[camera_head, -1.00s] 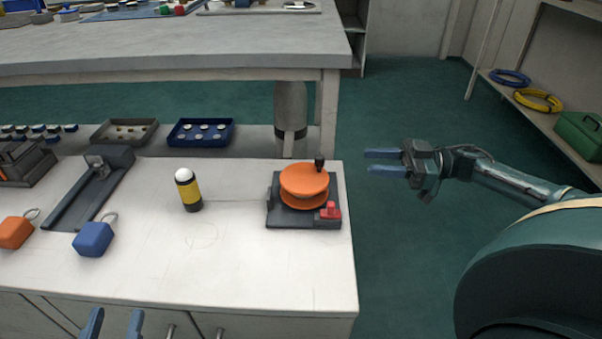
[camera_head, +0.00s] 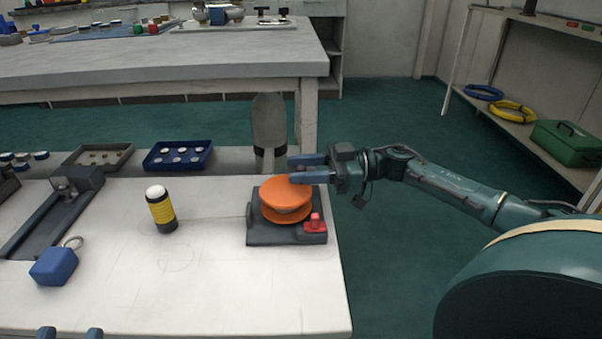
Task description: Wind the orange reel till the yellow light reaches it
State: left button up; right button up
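The orange reel (camera_head: 287,199) sits on a dark base at the right end of the white bench. A red part (camera_head: 315,223) stands on the base's front right corner. The yellow light (camera_head: 161,209), a yellow and black cylinder with a white dome, stands upright left of the reel, apart from it. A faint line runs between them. My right gripper (camera_head: 306,168) is over the reel's back right edge, its blue fingers apart and pointing left. The reel's dark knob is hidden near the fingers. My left gripper (camera_head: 70,333) shows only two separated fingertips at the bottom edge.
A blue block with a ring (camera_head: 54,266) and a dark rail fixture (camera_head: 55,212) are left of the light. Blue (camera_head: 178,157) and grey (camera_head: 99,158) trays lie behind. A grey post (camera_head: 269,130) rises behind the reel.

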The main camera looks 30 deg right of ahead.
jog(key=shift+w+a, duration=0.1)
jog(key=shift+a, duration=0.1)
grip_shut()
dwell(0.4)
dwell(0.4)
